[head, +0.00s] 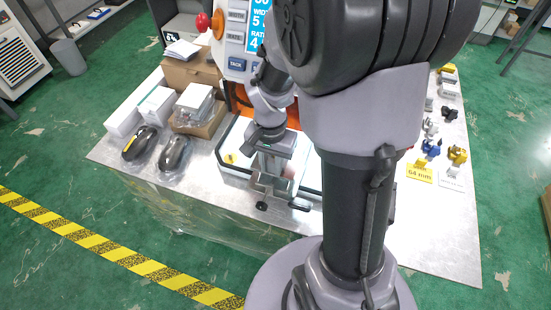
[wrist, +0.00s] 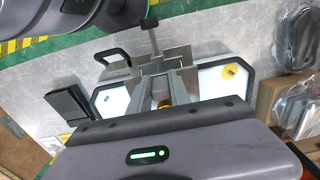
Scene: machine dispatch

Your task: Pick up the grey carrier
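My gripper (head: 270,188) points down over a white panel with a black frame (head: 234,160) at the table's front. In the wrist view its metal fingers (wrist: 166,85) extend over the same panel (wrist: 236,80), around grey metal parts and a small yellow-orange piece (wrist: 163,104). A grey bar with a dark end (wrist: 150,35) sticks out beyond the fingers. I cannot tell whether the fingers grip any of these. Small grey pieces (head: 430,128) stand at the right of the table in the head view. I cannot tell which grey thing is the carrier.
A machine with a display and buttons (head: 236,40) stands behind the panel. Two dark wrapped items (head: 140,143) and boxes (head: 193,105) are at left. Yellow and blue pieces (head: 457,155) and a yellow "64 mm" sign (head: 419,173) are at right. My arm hides the table's middle.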

